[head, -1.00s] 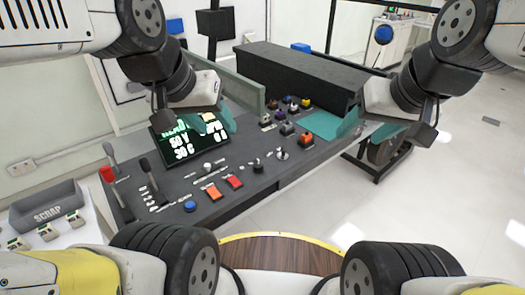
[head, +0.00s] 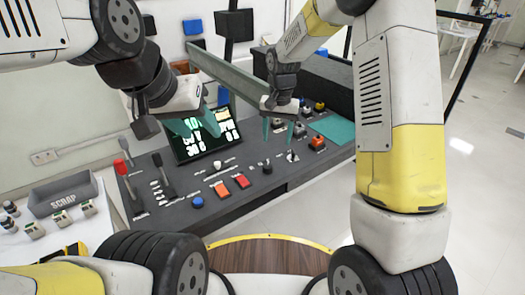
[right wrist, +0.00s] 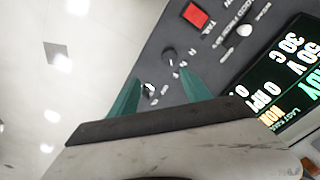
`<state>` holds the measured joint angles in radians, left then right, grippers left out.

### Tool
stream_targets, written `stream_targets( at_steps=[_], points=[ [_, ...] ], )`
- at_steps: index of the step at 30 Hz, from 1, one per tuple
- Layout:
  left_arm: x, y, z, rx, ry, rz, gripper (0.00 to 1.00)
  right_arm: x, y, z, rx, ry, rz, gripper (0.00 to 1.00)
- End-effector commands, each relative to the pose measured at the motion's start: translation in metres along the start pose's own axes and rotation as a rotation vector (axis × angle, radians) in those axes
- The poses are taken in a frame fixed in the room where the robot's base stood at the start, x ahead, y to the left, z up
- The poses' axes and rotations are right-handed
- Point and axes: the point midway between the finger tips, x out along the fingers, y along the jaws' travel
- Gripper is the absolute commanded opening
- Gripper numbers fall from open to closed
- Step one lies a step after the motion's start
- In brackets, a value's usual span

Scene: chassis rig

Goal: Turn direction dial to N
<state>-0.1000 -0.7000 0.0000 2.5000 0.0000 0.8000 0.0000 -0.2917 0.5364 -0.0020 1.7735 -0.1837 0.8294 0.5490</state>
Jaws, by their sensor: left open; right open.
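A black knob (head: 267,168) and a silver-and-dark knob (head: 292,156) sit on the right part of the grey console; small letters are printed by them, too small to tell surely which is the direction dial or where it points. In the right wrist view, the black knob (right wrist: 169,55) is near one fingertip and the silver knob (right wrist: 149,89) shows between the teal fingers. My right gripper (head: 278,133) is open and empty above these knobs, apparently apart from them. My left gripper (head: 196,129) is open and empty in front of the screen.
The lit screen (head: 204,136) stands at the console's back. Red-tipped lever (head: 122,168), black lever (head: 160,170), blue button (head: 197,202), orange button (head: 221,190) and red button (head: 242,181) line the console. Coloured knobs, including an orange one (head: 317,142), lie further right. A scrap bin (head: 63,196) is at left.

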Motion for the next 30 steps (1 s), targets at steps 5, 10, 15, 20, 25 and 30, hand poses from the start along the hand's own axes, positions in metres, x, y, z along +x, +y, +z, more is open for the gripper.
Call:
stream_targets(
  at_steps=[5,10,15,20,25,30],
  points=[
    [0.000,0.000,0.000,0.000,0.000,0.000,0.48,0.043,-0.017,-0.007,0.015,-0.038,0.033,0.56],
    [0.000,0.000,0.000,0.000,0.000,0.000,0.48,0.060,-0.019,-0.008,0.019,-0.046,0.041,0.56],
    [0.000,0.000,0.000,0.000,0.000,0.000,0.48,0.085,-0.018,-0.006,0.018,-0.047,0.042,0.56],
    [0.000,0.000,0.000,0.000,0.000,0.000,0.48,0.110,-0.017,-0.005,0.019,-0.046,0.041,0.56],
    [0.000,0.000,0.000,0.000,0.000,0.000,0.48,0.125,-0.017,-0.005,0.018,-0.044,0.040,0.56],
    [0.000,0.000,0.000,0.000,0.000,0.000,0.48,0.129,-0.016,-0.005,0.018,-0.044,0.040,0.56]
  ],
)
